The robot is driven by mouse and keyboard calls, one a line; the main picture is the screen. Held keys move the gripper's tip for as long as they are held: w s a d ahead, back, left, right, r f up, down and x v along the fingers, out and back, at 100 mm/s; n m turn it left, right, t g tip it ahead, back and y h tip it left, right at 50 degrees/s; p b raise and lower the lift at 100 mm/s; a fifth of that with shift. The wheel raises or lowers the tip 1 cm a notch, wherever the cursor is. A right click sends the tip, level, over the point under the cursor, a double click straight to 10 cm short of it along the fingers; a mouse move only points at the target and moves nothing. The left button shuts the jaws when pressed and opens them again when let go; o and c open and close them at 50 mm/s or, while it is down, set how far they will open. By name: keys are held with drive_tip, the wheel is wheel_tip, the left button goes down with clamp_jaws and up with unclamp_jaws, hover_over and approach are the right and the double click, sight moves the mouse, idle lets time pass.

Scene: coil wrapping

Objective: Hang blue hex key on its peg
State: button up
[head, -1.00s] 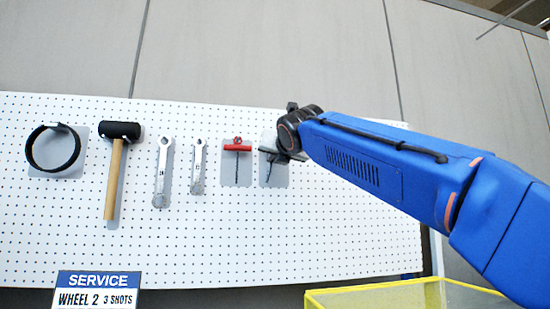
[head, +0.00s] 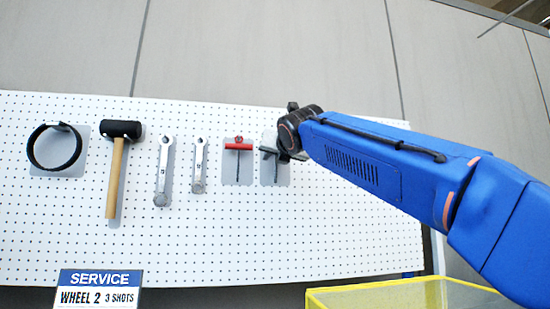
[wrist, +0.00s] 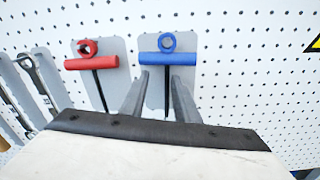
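The blue hex key (wrist: 165,59) hangs upright on the pegboard in the wrist view, its ring at a peg and its dark shaft pointing down over a grey backing plate (wrist: 186,46). I see no finger pressing on the shaft.
A red hex key (head: 238,146) hangs close on the left. Two wrenches (head: 163,172), a mallet (head: 117,170) and a black ring (head: 54,149) hang further left. A yellow-rimmed bin (head: 380,287) stands below right.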

drive_tip(key=shift+s, duration=0.1)
drive_tip(key=v, duration=1.7)
drive_tip(key=shift+d, duration=0.15)
